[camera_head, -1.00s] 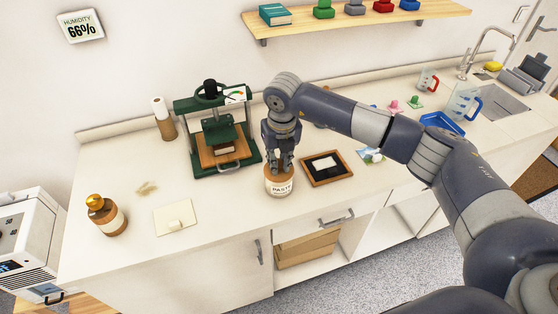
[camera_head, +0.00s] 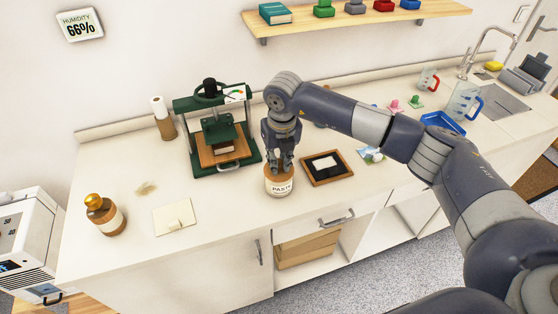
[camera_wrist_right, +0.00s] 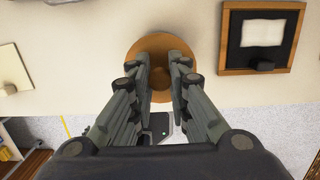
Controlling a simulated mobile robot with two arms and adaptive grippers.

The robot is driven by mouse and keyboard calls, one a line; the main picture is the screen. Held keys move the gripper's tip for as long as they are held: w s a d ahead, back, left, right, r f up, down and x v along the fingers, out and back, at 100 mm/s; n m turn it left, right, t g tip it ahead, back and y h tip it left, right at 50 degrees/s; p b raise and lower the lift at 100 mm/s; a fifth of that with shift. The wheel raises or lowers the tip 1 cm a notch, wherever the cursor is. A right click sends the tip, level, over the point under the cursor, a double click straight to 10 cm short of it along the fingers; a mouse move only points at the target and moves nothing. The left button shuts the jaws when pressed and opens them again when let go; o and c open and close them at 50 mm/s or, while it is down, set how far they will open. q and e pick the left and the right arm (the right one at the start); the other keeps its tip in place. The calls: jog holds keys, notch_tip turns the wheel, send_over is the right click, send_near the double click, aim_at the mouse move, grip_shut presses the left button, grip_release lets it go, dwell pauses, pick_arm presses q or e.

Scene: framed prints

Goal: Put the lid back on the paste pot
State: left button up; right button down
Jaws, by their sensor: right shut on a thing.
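The paste pot (camera_head: 279,187) stands upright on the counter, a squat jar with a white label reading PASTE. My right gripper (camera_head: 281,166) points straight down at its top. In the right wrist view the gripper (camera_wrist_right: 172,85) is shut on the knob of a round, orange-brown lid (camera_wrist_right: 148,46). The lid is at the pot's mouth; I cannot tell whether it is fully seated. The pot's body is hidden under the lid in the wrist view. My left gripper does not show.
A green press (camera_head: 218,135) stands behind left. A cream card (camera_head: 175,217) and a brown bottle (camera_head: 106,216) are to the left. The counter's front edge is close to the pot.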

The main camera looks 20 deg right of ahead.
jog(key=c, duration=1)
grip_release()
jog(key=shift+o, duration=0.2)
jog(key=shift+r, duration=0.15)
jog(key=shift+r+p, duration=1.75)
jog(key=shift+r, duration=1.6)
grip_shut()
